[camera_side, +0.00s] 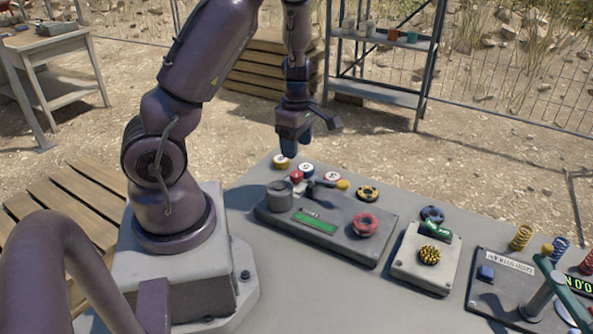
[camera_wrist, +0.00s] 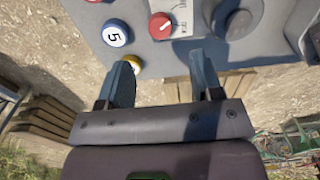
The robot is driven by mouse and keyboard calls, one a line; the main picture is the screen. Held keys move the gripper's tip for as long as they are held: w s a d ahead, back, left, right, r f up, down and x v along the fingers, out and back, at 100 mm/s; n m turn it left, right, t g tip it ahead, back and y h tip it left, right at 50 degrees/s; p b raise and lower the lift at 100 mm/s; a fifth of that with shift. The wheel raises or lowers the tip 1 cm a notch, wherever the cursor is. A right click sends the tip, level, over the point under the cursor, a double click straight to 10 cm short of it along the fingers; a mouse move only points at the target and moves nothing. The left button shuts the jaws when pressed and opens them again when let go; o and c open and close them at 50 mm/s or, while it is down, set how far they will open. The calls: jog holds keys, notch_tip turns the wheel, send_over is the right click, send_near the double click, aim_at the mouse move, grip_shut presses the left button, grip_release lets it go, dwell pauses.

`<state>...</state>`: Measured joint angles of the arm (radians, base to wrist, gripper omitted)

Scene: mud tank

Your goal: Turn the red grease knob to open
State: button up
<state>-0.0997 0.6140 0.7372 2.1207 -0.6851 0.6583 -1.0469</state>
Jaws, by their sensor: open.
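A round red knob (camera_wrist: 160,25) with a white pointer line sits on a white labelled plate near the top of the wrist view. In the side view a small red knob (camera_side: 297,176) shows at the back of the panel, beside a grey cylinder; it looks like the same one. My gripper (camera_side: 299,150) hangs above the back edge of the panel, fingers down, apart from the knob. In the wrist view its two blue fingers (camera_wrist: 162,66) are spread with nothing between them, and the knob lies beyond their tips. The plate's writing is unreadable.
A grey round part (camera_wrist: 238,18) stands close beside the knob. A blue-rimmed button marked 5 (camera_wrist: 115,33) is on its other side. A larger red wheel (camera_side: 366,225) and a green display (camera_side: 314,223) are on the panel. A metal shelf (camera_side: 385,60) stands behind.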

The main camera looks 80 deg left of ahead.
aim_at(297, 173)
notch_tip(297, 173, down, 8)
jog(key=shift+f, duration=0.1)
jog(key=shift+c, duration=0.2)
jog(key=c, duration=0.9)
